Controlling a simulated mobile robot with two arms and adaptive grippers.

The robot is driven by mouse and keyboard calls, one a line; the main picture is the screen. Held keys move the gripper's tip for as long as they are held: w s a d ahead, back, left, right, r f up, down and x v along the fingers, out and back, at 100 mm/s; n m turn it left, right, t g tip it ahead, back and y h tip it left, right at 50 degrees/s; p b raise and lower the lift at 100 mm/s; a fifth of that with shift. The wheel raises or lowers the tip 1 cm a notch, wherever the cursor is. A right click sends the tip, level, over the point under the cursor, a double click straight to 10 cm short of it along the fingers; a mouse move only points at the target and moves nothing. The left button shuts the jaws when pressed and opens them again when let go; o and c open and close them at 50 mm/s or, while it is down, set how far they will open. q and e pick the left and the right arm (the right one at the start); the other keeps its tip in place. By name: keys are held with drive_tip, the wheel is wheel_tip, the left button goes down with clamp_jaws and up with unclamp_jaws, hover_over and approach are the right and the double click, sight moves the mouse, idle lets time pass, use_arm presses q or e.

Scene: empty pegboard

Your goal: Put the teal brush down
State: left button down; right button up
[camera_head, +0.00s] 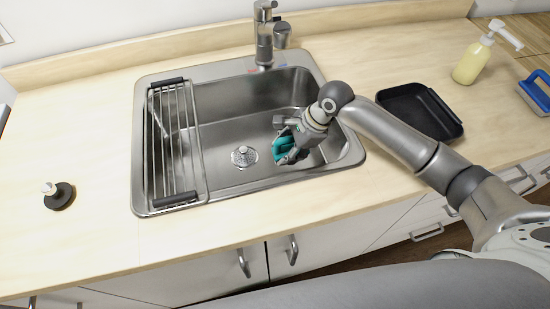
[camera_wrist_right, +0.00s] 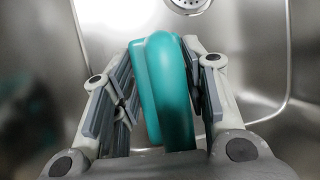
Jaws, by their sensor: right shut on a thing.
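The teal brush (camera_head: 284,148) is held over the right part of the metal sink basin (camera_head: 245,112). My right gripper (camera_head: 288,150) is shut on it. In the right wrist view, the brush (camera_wrist_right: 165,90) sits between both fingers of the gripper (camera_wrist_right: 165,88), with the bare sink floor and the drain (camera_wrist_right: 185,5) beyond. The fingers and palm hide part of the brush, and its exact height above the sink floor cannot be told. My left gripper is not in view.
A wire rack (camera_head: 176,145) spans the sink's left side. The faucet (camera_head: 265,35) stands behind.

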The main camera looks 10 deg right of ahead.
drive_tip(key=shift+f, duration=2.8)
drive_tip(key=shift+f, duration=0.1)
drive_tip(key=o, duration=1)
drive_tip(key=v, duration=1.2)
